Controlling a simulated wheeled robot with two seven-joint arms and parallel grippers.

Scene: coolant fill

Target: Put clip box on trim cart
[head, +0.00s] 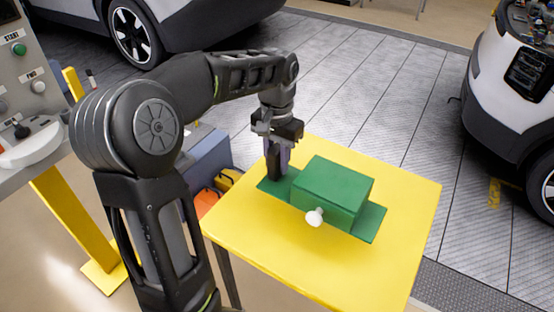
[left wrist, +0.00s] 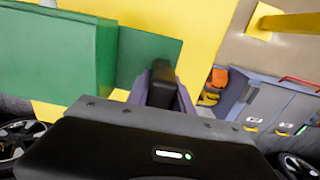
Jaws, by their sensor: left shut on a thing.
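The clip box is a green box (head: 333,190) with a flat green flange at each end and a white knob on its near side. It is over the yellow top of the trim cart (head: 285,262); I cannot tell whether it rests fully on it. In the left wrist view the fingers (left wrist: 162,84) overlap the flange's edge, beside the green box body (left wrist: 60,52). The grip point itself is partly hidden. My right gripper is not in view.
A control panel (head: 20,75) with buttons and a yellow post (head: 75,225) stand at the left. A grey-blue bin (head: 207,160) with orange and yellow items is behind the cart's left edge. White cars stand at the back and right. The cart top's front is bare.

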